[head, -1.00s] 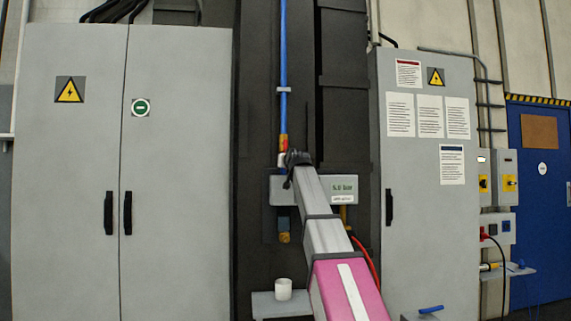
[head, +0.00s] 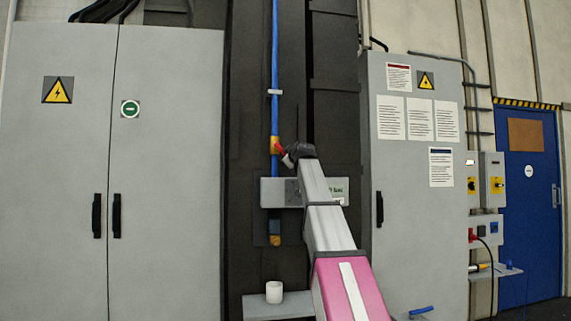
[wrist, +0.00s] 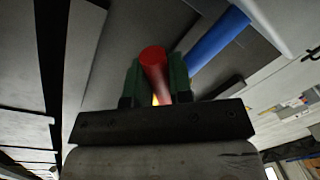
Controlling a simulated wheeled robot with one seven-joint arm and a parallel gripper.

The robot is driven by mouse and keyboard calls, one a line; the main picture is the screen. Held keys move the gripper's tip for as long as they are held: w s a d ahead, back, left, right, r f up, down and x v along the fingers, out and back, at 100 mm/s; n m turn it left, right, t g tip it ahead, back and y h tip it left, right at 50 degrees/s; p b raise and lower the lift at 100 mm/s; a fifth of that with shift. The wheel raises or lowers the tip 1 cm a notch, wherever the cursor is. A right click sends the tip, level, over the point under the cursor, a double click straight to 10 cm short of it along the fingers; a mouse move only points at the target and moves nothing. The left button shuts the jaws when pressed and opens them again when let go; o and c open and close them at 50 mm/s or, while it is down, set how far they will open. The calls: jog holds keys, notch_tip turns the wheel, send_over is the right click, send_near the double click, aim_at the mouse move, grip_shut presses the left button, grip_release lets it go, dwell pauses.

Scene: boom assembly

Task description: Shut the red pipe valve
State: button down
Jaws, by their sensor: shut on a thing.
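The red valve handle (head: 280,149) sits at a brass fitting on the vertical blue pipe (head: 275,60) in the head view. It slants down to the right, away from the pipe's line. My gripper (head: 289,156) is at the handle, just right of the pipe. In the wrist view the red handle (wrist: 153,60) stands between the green pads of my gripper (wrist: 155,82), which is shut on it. The blue pipe (wrist: 218,40) runs off to the upper right there. My arm hides part of what lies behind it.
A grey box (head: 272,192) with a pressure label is mounted just below the valve, close under my arm. A white cup (head: 274,292) stands on a low shelf (head: 255,308). Grey cabinets (head: 165,270) flank the dark panel.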

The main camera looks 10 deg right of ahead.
jog(key=d+r+n, duration=0.1)
jog(key=n, duration=0.1)
jog(key=d+r+n, duration=0.1)
jog(key=r+n, duration=0.1)
jog(key=shift+h, duration=0.3)
jog(key=shift+d+r+n, duration=0.25)
jog(key=shift+r+n, duration=0.5)
jog(key=shift+n, duration=0.45)
jog(key=shift+r+n+h, duration=0.3)
jog(key=shift+r+n, duration=0.55)
jog(key=shift+n, duration=0.25)
jog(key=c, duration=1)
grip_release()
jog(key=shift+s, duration=0.1)
jog(key=s, duration=0.7)
jog(key=s+r, duration=0.1)
jog(key=s, duration=0.2)
jog(key=shift+s+r, duration=0.1)
jog(key=shift+s, duration=0.2)
